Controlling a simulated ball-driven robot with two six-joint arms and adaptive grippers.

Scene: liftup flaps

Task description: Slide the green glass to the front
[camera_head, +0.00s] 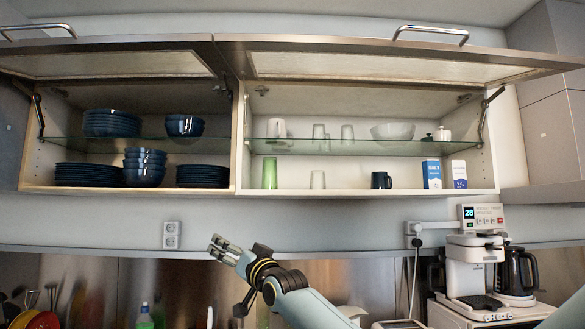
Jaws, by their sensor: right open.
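The green glass (270,173) stands upright on the bottom shelf of the right wall cabinet, near its left wall. My right gripper (215,247) is open and empty, below the cabinet and lower left of the glass. It is well apart from the glass. My left gripper is not in view.
A clear glass (318,180) stands just right of the green one, then a dark mug (381,180) and two cartons (431,175). A glass shelf (360,149) with cups and bowls hangs above. Both flaps (390,62) are raised. The left cabinet holds blue dishes (145,167).

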